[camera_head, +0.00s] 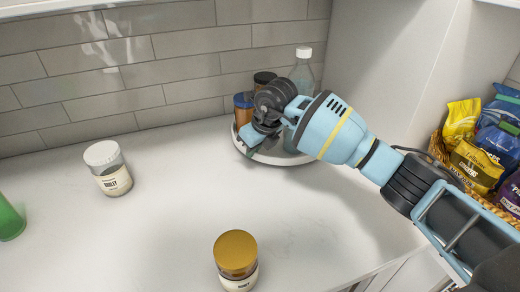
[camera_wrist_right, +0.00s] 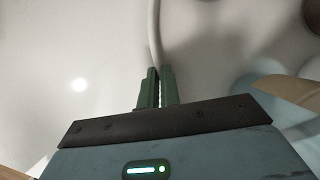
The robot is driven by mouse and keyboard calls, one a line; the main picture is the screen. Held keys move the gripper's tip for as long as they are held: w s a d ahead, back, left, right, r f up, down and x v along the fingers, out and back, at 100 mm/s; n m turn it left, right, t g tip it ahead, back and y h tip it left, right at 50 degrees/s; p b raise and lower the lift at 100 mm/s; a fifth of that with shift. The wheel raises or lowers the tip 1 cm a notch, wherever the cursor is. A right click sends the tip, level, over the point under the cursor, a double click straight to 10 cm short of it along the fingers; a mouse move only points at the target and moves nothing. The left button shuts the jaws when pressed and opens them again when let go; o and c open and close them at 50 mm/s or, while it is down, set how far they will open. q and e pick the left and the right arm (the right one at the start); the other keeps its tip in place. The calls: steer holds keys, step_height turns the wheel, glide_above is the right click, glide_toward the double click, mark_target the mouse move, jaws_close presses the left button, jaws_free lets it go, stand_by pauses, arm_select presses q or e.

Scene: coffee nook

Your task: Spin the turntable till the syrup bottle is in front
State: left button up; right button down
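The round white turntable (camera_head: 283,160) stands at the back of the counter near the wall, partly hidden by my right arm. A tall clear bottle with a white cap (camera_head: 303,72), which looks like the syrup bottle, stands at its back right. A blue-lidded orange-brown jar (camera_head: 243,108) is at its left and a dark-lidded jar (camera_head: 264,79) at its back. My right gripper (camera_head: 251,141) is at the front left rim. In the right wrist view, its green fingers (camera_wrist_right: 158,75) are close together with the pale rim (camera_wrist_right: 155,35) running between them. My left gripper is out of view.
A white-lidded jar (camera_head: 108,168) stands on the left of the counter, and a gold-lidded jar (camera_head: 236,256) near the front. A green object (camera_head: 9,220) is at the left edge. A wicker basket of packets (camera_head: 476,165) stands at right. The counter between is clear.

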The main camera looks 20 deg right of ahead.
steer(key=c, duration=1.6)
jaws_free()
steer(key=v, duration=0.8)
steer(key=shift+s+f, duration=0.1)
steer(key=shift+f, duration=0.1)
